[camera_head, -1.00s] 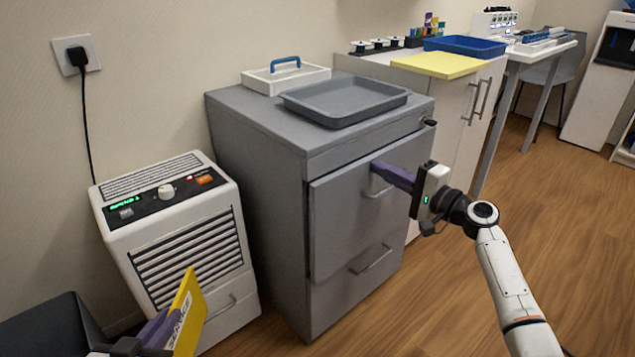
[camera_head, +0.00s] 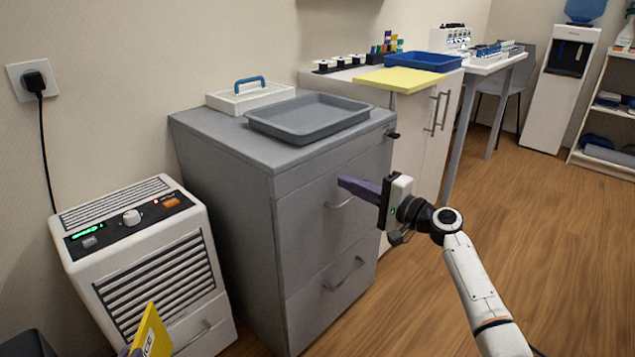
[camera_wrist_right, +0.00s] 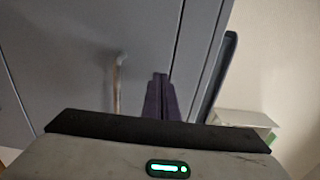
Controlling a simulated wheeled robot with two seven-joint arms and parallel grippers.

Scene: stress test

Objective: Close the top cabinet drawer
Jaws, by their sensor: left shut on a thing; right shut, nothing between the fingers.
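The grey cabinet (camera_head: 222,185) stands beside the white heater-like unit. Its top drawer front (camera_head: 300,225) looks flush or nearly flush with the cabinet body, with a bar handle (camera_head: 342,204). My right gripper (camera_head: 343,183) is shut and empty, its purple fingertips at the drawer front just above the handle; contact is hard to tell. In the right wrist view, the shut fingers (camera_wrist_right: 161,80) point at the grey front beside the handle (camera_wrist_right: 118,85). My left gripper (camera_head: 124,352), mostly cut off at the bottom edge, is shut on a yellow labelled item (camera_head: 152,335).
A grey tray (camera_head: 310,118) and a white carrier with a blue handle (camera_head: 250,95) rest on the cabinet. The white unit (camera_head: 140,260) stands left. A white cupboard (camera_head: 425,130) stands behind, right. Wooden floor is clear at the right.

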